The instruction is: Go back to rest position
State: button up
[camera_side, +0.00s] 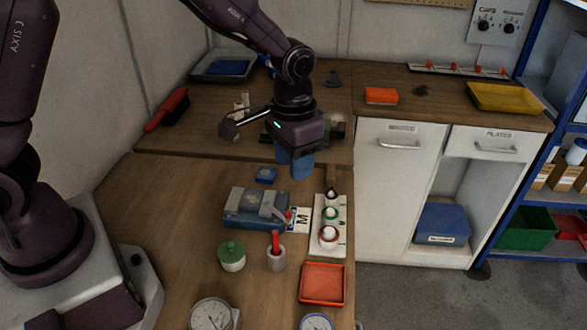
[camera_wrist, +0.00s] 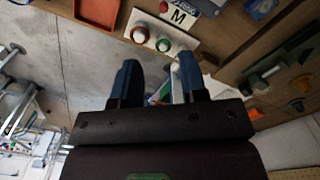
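My gripper (camera_side: 296,165) hangs in the air above the back part of the workbench, behind the blue-grey reactor box. Its two blue fingers point down. In the wrist view my gripper (camera_wrist: 158,80) has its fingers apart with nothing held between them. The reactor box (camera_side: 245,212) sits on the bench with a grey lever on top, and looks closed. A white rack (camera_side: 320,244) holding several small capped vials stands to its right. The rack also shows at the top of the wrist view (camera_wrist: 182,35), beyond the fingertips.
A green-lidded jar (camera_side: 231,256), a cup with a red-handled tool (camera_side: 276,256), a red tray (camera_side: 323,285) and round gauges (camera_side: 211,314) stand at the front. A small blue block (camera_side: 266,175) lies behind the reactor box. A red-handled brush (camera_side: 168,110) lies at back left.

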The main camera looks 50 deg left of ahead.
jog(key=s+a+r+t, duration=0.2)
jog(key=s+a+r, duration=0.1)
jog(key=s+r, duration=0.5)
jog(key=s+a+r+n+t, duration=0.1)
jog(key=s+a+r+t, duration=0.2)
jog(key=s+r, duration=0.6)
jog(key=shift+s+a+t, duration=0.3)
jog(key=shift+s+a, duration=0.4)
jog(key=shift+a, duration=0.1)
